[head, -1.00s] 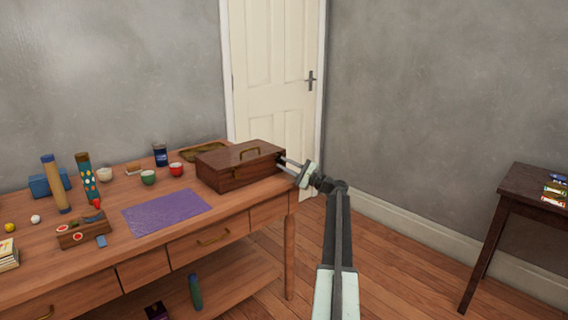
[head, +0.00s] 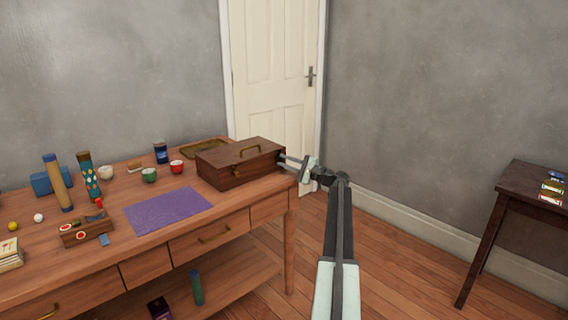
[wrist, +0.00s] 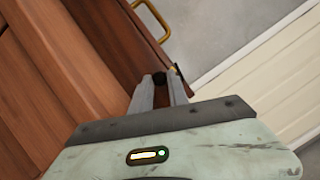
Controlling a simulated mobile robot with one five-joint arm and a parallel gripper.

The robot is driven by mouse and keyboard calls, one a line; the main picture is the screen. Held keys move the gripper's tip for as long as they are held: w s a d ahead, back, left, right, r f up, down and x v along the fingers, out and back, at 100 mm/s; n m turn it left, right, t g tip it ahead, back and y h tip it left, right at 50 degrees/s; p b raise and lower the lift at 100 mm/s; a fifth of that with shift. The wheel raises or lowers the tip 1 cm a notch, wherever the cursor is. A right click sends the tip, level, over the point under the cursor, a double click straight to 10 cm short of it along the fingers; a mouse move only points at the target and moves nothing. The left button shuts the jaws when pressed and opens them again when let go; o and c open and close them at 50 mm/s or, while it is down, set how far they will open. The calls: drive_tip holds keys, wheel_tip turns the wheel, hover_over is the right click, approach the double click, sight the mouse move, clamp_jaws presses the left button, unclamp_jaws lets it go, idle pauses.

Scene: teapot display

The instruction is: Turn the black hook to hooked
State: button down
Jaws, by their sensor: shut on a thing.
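The dark wooden box (head: 238,170) with a brass handle on its lid stands at the right end of the long table. My gripper (head: 282,158) reaches to the right end face of this box. In the wrist view my gripper (wrist: 160,84) is shut on a small black piece (wrist: 159,77) at the box's side, which looks like the black hook. A thin dark piece with a bit of brass shows just beside the right finger. The fingers hide much of the hook, so I cannot tell how it is turned.
The wooden table (head: 100,265) holds a purple mat (head: 168,210), cups and a blue can (head: 161,153) left of the box. A white door (head: 275,70) stands behind. Open floor lies to the right, before a dark side table (head: 525,190).

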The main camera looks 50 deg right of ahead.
drive_tip(key=c, duration=1.3)
unclamp_jaws()
drive_tip(key=b+v, duration=0.1)
drive_tip(key=v, duration=0.6)
drive_tip(key=shift+s, duration=0.35)
drive_tip(key=shift+d+f, duration=0.1)
